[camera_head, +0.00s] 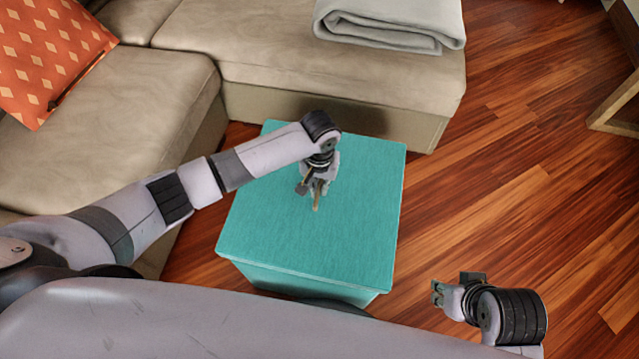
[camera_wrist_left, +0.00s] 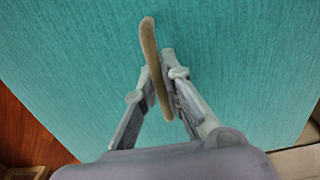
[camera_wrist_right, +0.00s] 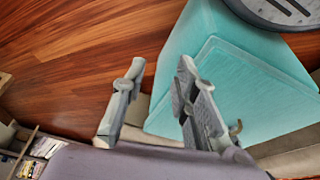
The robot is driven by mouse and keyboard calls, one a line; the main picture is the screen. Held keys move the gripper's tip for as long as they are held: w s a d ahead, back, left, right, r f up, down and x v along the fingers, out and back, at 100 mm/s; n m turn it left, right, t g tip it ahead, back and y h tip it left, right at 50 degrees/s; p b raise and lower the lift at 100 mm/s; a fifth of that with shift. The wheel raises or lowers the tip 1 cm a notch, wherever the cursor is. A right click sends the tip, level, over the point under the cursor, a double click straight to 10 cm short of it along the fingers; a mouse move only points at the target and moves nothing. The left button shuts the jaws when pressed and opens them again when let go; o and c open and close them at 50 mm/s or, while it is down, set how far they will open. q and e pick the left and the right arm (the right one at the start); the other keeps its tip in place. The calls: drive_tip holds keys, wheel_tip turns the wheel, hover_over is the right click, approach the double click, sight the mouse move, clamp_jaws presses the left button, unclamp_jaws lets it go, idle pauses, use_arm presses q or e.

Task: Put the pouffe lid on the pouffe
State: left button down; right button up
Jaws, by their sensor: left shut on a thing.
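The teal pouffe lid (camera_head: 350,235) lies flat over the teal pouffe (camera_head: 290,279), and their edges look lined up. I cannot tell whether a thin gap lies between them. My left gripper (camera_head: 314,187) is over the middle of the lid, shut on its tan strap handle (camera_wrist_left: 150,60). The handle is partly hidden by the fingers. My right gripper (camera_head: 450,293) is open and empty, to the right of the pouffe and apart from it. The right wrist view shows its spread fingers, with the lid (camera_wrist_right: 245,95) and the pouffe side (camera_wrist_right: 190,42) beyond.
A beige sofa (camera_head: 250,55) stands behind and left of the pouffe, with a folded grey blanket (camera_head: 390,22) and an orange patterned cushion (camera_head: 45,55) on it. A wooden furniture leg (camera_head: 615,110) is at the far right. The wood floor (camera_head: 500,190) right of the pouffe is clear.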

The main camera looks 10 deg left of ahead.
use_arm(q)
drive_tip(key=shift+d+r, duration=0.1)
idle(0.5)
drive_tip(key=shift+p, duration=0.45)
use_arm(e)
drive_tip(key=shift+w+x, duration=0.2)
drive_tip(key=shift+x, duration=0.9)
drive_tip(key=shift+a+f, duration=0.2)
drive_tip(key=shift+f, duration=0.45)
use_arm(q)
drive_tip(key=shift+f, duration=0.2)
use_arm(e)
drive_tip(key=shift+s+r, duration=0.1)
use_arm(q)
drive_tip(key=shift+f, duration=0.7)
use_arm(e)
drive_tip(key=shift+s+d+r, duration=0.15)
drive_tip(key=shift+d+r, duration=0.05)
drive_tip(key=shift+r, duration=0.6)
use_arm(q)
drive_tip(key=shift+f, duration=0.1)
use_arm(e)
drive_tip(key=shift+s+r, duration=0.15)
drive_tip(key=shift+r, duration=0.05)
